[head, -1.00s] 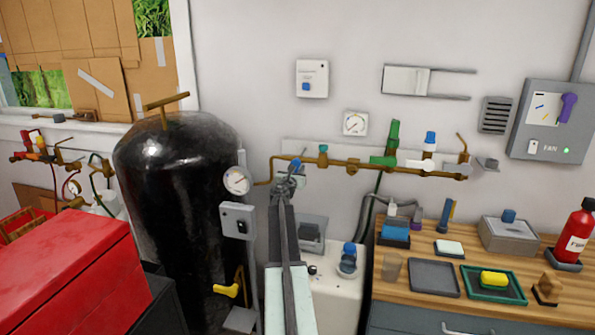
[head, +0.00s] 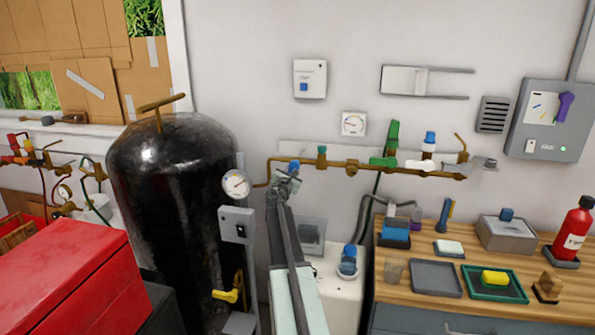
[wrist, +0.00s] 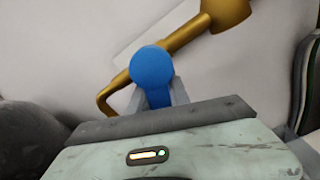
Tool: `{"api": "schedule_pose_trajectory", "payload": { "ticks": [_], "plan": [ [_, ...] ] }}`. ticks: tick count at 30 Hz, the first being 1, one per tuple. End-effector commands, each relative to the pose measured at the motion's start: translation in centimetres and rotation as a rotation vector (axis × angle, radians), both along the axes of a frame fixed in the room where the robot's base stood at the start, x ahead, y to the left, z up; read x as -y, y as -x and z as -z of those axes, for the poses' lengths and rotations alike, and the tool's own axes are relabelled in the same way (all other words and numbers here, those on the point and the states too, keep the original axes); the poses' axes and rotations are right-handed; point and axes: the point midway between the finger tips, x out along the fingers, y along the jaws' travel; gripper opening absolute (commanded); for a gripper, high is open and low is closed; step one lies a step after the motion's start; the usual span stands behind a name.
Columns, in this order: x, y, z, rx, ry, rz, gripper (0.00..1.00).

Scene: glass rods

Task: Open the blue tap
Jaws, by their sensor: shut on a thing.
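The blue tap (head: 294,167) sits on a brass pipe (head: 335,163) that runs along the wall, right of the black tank. In the wrist view its round blue knob (wrist: 152,66) stands between my jaws, with the pipe behind it. My gripper (head: 288,182) is shut on the blue tap; it also shows in the wrist view (wrist: 155,95). My arm covers the part of the wall below the tap, and the tap's lower part is hidden by the jaws.
A black tank (head: 165,215) with a gauge (head: 236,184) stands close on the left. A green valve (head: 390,140) and a blue-capped fitting (head: 429,142) sit further right on the pipe. A wooden bench (head: 450,283) with trays is at right.

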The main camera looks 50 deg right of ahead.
Motion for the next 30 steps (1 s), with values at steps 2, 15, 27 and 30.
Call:
{"api": "schedule_pose_trajectory", "payload": {
  "ticks": [2,15,27,30],
  "plan": [
    [0.1,-0.1,-0.1,-0.002,0.002,0.003,0.00],
    [-1.2,-1.2,-0.1,-0.002,0.002,-0.015,0.45],
    [-3.4,-0.8,0.0,-0.002,0.001,-0.018,0.45],
    [-5.0,-0.5,0.0,-0.002,0.001,-0.018,0.45]
  ]
}}
